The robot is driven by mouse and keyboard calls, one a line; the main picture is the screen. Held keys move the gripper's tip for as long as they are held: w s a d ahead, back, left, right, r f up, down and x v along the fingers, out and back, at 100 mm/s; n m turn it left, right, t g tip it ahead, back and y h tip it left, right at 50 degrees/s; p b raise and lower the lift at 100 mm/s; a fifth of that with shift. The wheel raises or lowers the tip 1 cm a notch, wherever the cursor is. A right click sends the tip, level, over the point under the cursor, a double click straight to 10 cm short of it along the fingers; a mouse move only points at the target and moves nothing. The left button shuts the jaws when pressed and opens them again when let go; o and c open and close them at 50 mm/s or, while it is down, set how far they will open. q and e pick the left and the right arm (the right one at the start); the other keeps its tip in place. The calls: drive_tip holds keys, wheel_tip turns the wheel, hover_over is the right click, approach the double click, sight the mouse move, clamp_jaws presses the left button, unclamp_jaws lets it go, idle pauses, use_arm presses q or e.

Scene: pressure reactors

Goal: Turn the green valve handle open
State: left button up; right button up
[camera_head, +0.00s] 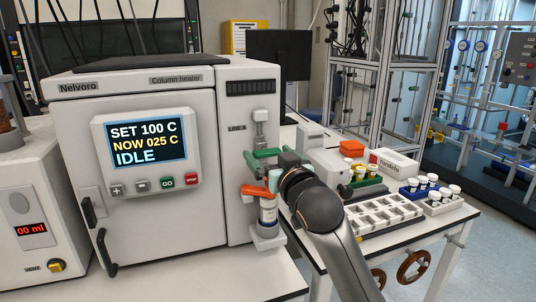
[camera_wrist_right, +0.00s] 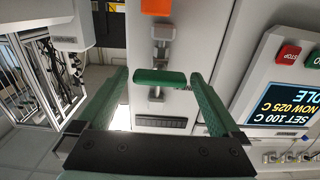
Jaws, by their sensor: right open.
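The green valve handle (camera_wrist_right: 160,77) is a short bar on a metal fitting on the front of the column heater, in the right wrist view. It lies crosswise between the two green fingers of my right gripper (camera_wrist_right: 158,80). The gripper is open, with a gap between each finger and the handle's ends. In the head view, my right gripper (camera_head: 264,160) is at the line A fittings, and its green fingers are hard to tell from the green handle there. My left gripper is in neither view.
An orange handle (camera_head: 258,190) sits just below on the same line, above a small bottle (camera_head: 268,211). The column heater (camera_head: 150,215) reads IDLE. To the right, a table holds a white rack (camera_head: 383,216) and capped vials (camera_head: 419,183).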

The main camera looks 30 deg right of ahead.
drive_tip(key=shift+s, duration=0.1)
drive_tip(key=shift+c, duration=0.8)
drive_tip(key=c, duration=1.1)
drive_tip(key=shift+o, duration=0.2)
